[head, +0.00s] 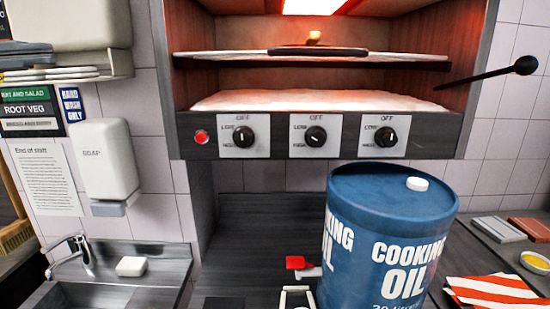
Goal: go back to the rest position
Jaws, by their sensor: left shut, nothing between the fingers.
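My left gripper (297,294) seems to be the pale bracket-shaped part at the bottom edge of the head view, just left of the oil drum. Only a small part of it shows, and the rest is cut off by the frame. It is shut and empty. The blue cooking oil drum (350,262) stands upright on the dark counter (250,235), close to the right of this gripper. A small red and white item (297,262) is just beyond the gripper, beside the drum. My right gripper is not in view.
A heated shelf unit with three knobs (316,136) hangs above the counter, with a black handle (485,72) jutting right. A sink (90,294) with tap (72,254) is at left, under a soap dispenser (105,160). A red-striped item (495,291) lies at right.

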